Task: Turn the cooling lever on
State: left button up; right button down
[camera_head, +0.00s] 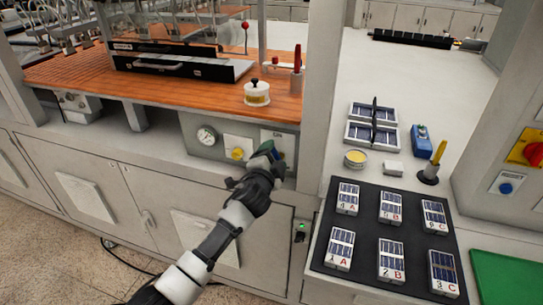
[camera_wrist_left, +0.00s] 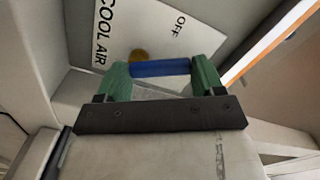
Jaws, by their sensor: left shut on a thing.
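The cooling lever shows in the left wrist view as a blue bar (camera_wrist_left: 160,68) lying crosswise between my two green fingertips. Behind it is a white plate (camera_wrist_left: 135,25) lettered COOL AIR and OFF, with a brass-coloured round part (camera_wrist_left: 139,55) beside the bar. My left gripper (camera_head: 269,149) is at the front panel under the orange worktop in the head view, shut on the blue lever. The gripper hides most of the lever there, and I cannot tell its exact angle. My right gripper is in neither view.
A yellow knob (camera_head: 237,153) and a round gauge (camera_head: 207,135) sit left of my gripper on the same panel. A grey post (camera_head: 324,90) stands to the right. A black mat (camera_head: 366,225) with several labelled blocks lies on the right counter.

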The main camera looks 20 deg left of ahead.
pick_arm(q)
jog(key=m, duration=0.3)
jog(key=shift+d+r+p, duration=0.2)
jog(key=shift+d+p, duration=0.1)
jog(key=shift+d+m, duration=0.25)
jog(key=shift+m, duration=1.05)
jog(key=o, duration=0.9)
jog(key=shift+f, duration=0.1)
jog(key=shift+o, duration=0.2)
jog(key=s, duration=1)
jog(key=shift+s+a, duration=0.15)
jog(key=shift+s, duration=0.25)
